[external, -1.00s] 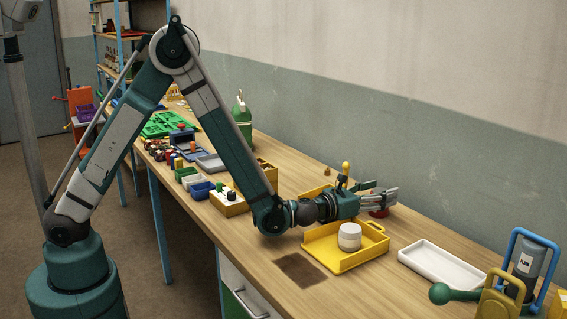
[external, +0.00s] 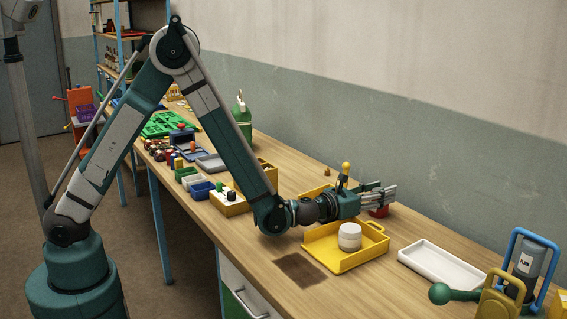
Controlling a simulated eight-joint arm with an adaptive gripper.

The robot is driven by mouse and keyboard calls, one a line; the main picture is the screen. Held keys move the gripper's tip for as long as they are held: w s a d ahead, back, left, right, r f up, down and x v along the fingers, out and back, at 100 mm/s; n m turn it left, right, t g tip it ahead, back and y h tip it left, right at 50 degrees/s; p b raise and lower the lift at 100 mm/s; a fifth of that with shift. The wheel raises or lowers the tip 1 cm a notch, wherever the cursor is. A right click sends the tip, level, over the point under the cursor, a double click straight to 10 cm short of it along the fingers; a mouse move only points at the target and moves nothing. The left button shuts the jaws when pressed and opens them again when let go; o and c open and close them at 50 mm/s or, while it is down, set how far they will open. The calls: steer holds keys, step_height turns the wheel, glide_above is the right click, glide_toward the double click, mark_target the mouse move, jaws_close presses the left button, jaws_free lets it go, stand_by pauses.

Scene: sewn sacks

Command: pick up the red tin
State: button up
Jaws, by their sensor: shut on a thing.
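The red tin (external: 379,211) shows as a small red patch just beneath the fingers of my gripper (external: 384,194), behind the yellow tray. My gripper lies nearly level and points right, its fingers shut at the tin. The fingers hide most of the tin. I cannot tell whether it touches the table.
The yellow tray (external: 329,262) holding a white round container (external: 349,236) stands in front of my gripper. A white tray (external: 442,265) lies to the right, near a blue-framed holder (external: 527,262). Yellow bins stand left of my gripper. The wall runs close behind the table.

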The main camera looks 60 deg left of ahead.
steer(key=shift+r, duration=0.1)
steer(key=shift+r+p, duration=1.3)
steer(key=shift+r, duration=3.6)
